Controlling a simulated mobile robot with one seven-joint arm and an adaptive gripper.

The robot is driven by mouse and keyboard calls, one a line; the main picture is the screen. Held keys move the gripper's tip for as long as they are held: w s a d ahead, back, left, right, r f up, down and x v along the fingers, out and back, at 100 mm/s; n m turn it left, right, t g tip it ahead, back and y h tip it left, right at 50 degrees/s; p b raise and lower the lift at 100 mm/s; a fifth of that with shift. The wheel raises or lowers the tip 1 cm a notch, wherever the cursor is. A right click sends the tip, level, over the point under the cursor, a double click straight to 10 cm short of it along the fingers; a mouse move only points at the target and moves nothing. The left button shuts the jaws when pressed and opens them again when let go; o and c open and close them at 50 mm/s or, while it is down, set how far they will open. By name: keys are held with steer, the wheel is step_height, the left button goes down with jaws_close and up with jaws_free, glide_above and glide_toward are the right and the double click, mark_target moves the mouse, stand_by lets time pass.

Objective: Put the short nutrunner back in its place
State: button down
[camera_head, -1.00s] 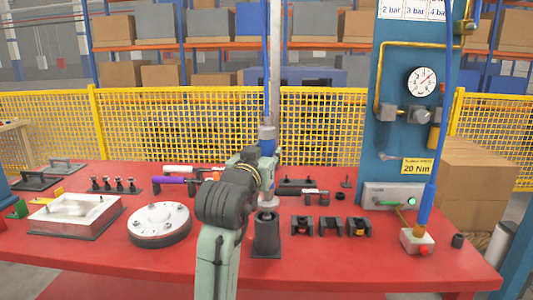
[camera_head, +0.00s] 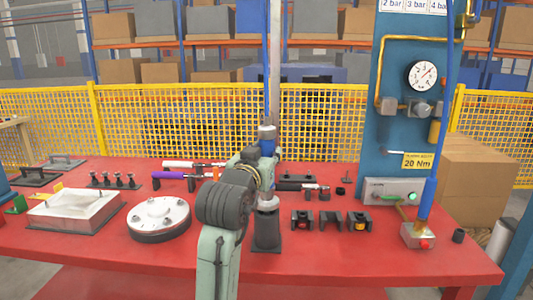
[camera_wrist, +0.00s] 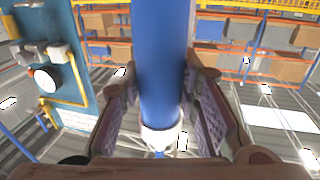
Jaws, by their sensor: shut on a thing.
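The short nutrunner is upright in my gripper (camera_head: 264,162). Its blue body (camera_head: 267,147) and grey top show above the fingers, and a blue hose runs up from it. In the wrist view the blue body (camera_wrist: 163,70) fills the space between both fingers (camera_wrist: 162,105), with a white collar at its lower end. A black holder (camera_head: 266,233) stands on the red table directly below, with a pale round part (camera_head: 267,204) at its top. Whether the nutrunner touches the holder, I cannot tell; my gripper and arm partly cover the spot.
Black cradles (camera_head: 330,220) stand just right of the holder, and a round white flange (camera_head: 159,217) stands left. Other long tools (camera_head: 190,175) lie behind. A blue panel with a gauge (camera_head: 422,75) and a control box (camera_head: 392,191) stand at right. The red table's front strip (camera_head: 330,270) is clear.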

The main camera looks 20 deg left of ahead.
steer(key=shift+f+b, duration=0.5)
steer(key=shift+f, duration=0.2)
steer(key=c, duration=1.5)
jaws_free()
steer(key=shift+s, duration=0.1)
steer(key=o, duration=0.4)
steer(key=shift+f, duration=0.2)
steer(key=s, duration=1.2)
steer(key=shift+d+r, duration=0.15)
steer(key=shift+d, duration=0.2)
